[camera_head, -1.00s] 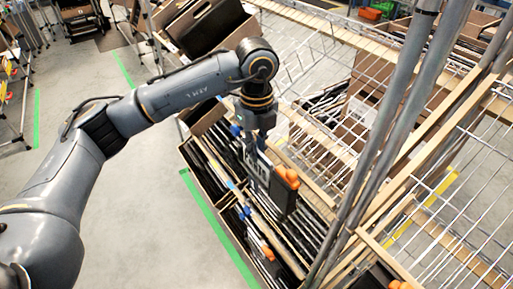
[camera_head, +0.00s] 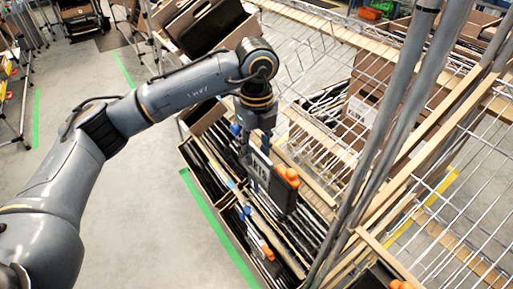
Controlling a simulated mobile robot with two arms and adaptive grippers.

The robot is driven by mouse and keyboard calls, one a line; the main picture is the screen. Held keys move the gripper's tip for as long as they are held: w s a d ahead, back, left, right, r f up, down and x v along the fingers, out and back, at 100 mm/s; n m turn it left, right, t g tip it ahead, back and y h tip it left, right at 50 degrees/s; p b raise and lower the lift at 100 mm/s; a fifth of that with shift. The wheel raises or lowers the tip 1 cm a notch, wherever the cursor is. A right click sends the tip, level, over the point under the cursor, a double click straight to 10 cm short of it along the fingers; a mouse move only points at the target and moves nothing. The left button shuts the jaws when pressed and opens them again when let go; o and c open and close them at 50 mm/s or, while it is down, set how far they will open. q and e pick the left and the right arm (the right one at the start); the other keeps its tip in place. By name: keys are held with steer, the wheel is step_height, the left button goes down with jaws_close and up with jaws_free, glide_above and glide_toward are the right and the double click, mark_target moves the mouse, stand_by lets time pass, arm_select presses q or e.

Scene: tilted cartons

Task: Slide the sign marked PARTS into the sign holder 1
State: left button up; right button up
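My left gripper (camera_head: 252,152) is at the middle of the head view, pointing down above the tilted cartons. It appears shut on the upper edge of a dark sign (camera_head: 262,178) with pale lettering, too small to read surely. Orange clips (camera_head: 287,177) show at the sign's right side. The sign hangs tilted over the row of cartons and hides what lies right behind it. I cannot tell which part is sign holder 1. My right gripper is not in view.
Tilted cartons (camera_head: 238,226) with dark flat items lie below the sign. A wire rack (camera_head: 318,50) with wooden rails stands right and behind. Thick grey posts (camera_head: 400,100) cross the right side.

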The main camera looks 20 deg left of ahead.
arm_select(q)
step_height(320, 180, up, 12)
stand_by(0.5)
stand_by(0.3)
